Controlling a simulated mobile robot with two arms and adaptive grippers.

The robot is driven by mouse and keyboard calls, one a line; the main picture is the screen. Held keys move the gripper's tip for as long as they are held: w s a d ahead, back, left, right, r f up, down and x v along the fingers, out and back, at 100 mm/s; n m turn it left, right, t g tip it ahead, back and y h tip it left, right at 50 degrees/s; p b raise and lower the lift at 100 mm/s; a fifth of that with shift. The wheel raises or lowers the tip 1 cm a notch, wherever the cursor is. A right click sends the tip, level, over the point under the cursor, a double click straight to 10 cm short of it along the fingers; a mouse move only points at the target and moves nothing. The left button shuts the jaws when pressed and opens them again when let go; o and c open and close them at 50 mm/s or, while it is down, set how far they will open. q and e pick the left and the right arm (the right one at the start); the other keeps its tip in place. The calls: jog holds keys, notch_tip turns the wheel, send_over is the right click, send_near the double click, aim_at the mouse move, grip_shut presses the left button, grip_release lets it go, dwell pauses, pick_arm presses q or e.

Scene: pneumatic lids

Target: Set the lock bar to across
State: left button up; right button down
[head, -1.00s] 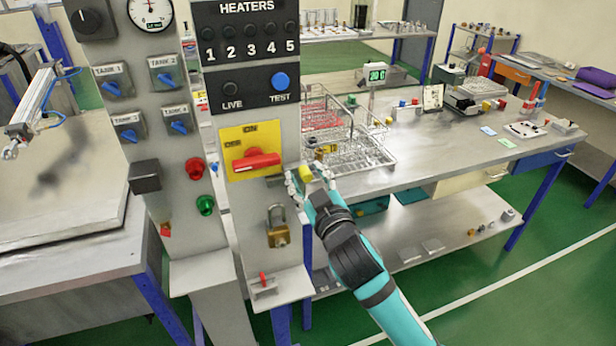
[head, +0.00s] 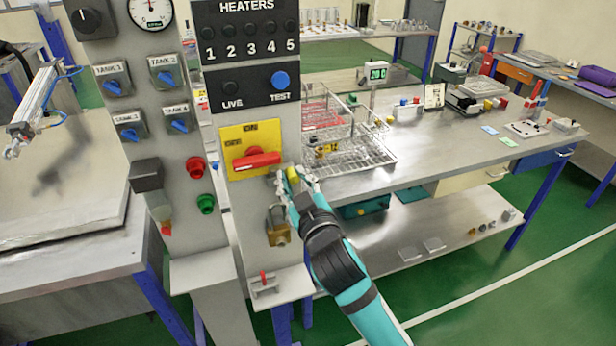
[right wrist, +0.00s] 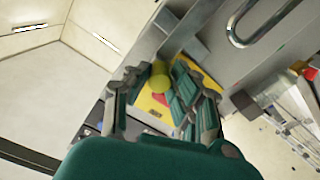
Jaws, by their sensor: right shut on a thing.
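The yellow isolator plate (head: 240,135) with its red handle (head: 257,159) is on the grey panel in the head view; the handle lies nearly level. Just below it at the panel's right edge is a small grey bar, which I take for the lock bar, with a yellow knob (head: 292,176) at its right. My right gripper (head: 296,181) is shut on this knob and hides much of the bar. In the right wrist view, the round yellow knob (right wrist: 160,76) sits between the fingers, before the yellow plate. My left gripper is not in view.
A brass padlock (head: 278,230) hangs on the panel just below the gripper. A small bracket with a red peg (head: 265,283) is lower down. Wire baskets (head: 345,145) stand on the steel bench to the right. Tank switches (head: 165,75) are on the left panel.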

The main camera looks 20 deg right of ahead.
jog(key=shift+a, duration=1.2)
jog(key=c, duration=1.6)
grip_release()
jog(key=o, duration=0.4)
jog(key=shift+a, duration=0.2)
jog(key=shift+o, duration=0.2)
jog(key=shift+d, duration=0.1)
